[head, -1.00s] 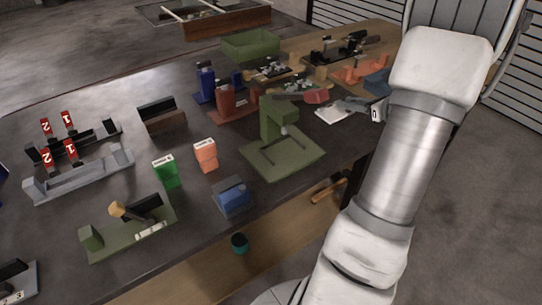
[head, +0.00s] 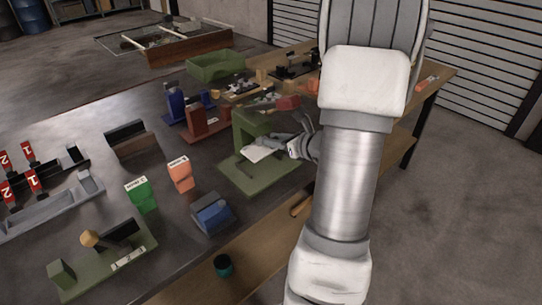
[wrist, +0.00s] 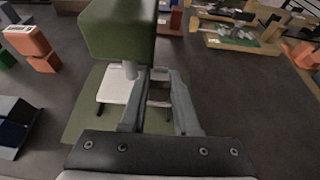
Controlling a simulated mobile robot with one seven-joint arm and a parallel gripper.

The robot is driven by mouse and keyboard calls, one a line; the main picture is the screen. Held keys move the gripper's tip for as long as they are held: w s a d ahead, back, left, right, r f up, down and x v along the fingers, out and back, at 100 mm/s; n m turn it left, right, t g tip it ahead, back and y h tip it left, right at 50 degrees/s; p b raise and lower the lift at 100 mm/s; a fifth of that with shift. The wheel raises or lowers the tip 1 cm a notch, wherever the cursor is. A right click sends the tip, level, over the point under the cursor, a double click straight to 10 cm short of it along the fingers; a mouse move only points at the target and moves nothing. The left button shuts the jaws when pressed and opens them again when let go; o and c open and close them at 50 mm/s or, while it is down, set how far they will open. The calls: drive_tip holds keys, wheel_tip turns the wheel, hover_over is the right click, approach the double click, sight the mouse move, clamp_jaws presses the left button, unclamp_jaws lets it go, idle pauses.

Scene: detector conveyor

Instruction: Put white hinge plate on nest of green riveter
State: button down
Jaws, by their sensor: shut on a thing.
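The white hinge plate (head: 257,153) is over the base of the green riveter (head: 262,183), beneath its head. In the wrist view the plate (wrist: 116,84) lies below the riveter's green head (wrist: 118,30) and reaches toward my fingers. My gripper (head: 283,146) comes in from the right and is shut on the plate's near part; its fingers (wrist: 160,82) also show in the wrist view. The nest is hidden under the plate and the riveter head. I cannot tell whether the plate touches the nest or hovers above it.
A red riveter (head: 203,122) and a blue one (head: 174,103) stand behind. An orange block (head: 181,174), a green block (head: 141,195) and a blue device (head: 212,213) stand left and in front on the dark bench. A green bin (head: 215,66) is at the back.

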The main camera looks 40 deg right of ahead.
sight(272, 150)
drive_tip(key=shift+w+a+f, duration=0.1)
drive_tip(key=shift+a+f, duration=0.2)
drive_tip(key=shift+f, duration=0.15)
drive_tip(key=shift+f+b, duration=0.6)
drive_tip(key=shift+f, duration=1.1)
drive_tip(key=shift+f, duration=0.15)
drive_tip(key=c, duration=0.6)
unclamp_jaws()
drive_tip(key=shift+c, duration=0.2)
drive_tip(key=shift+r, duration=0.3)
drive_tip(key=a+p+v, duration=0.1)
drive_tip(key=p+v, duration=0.1)
drive_tip(key=v, duration=1)
drive_tip(key=shift+d+f, duration=0.15)
drive_tip(key=shift+d, duration=0.3)
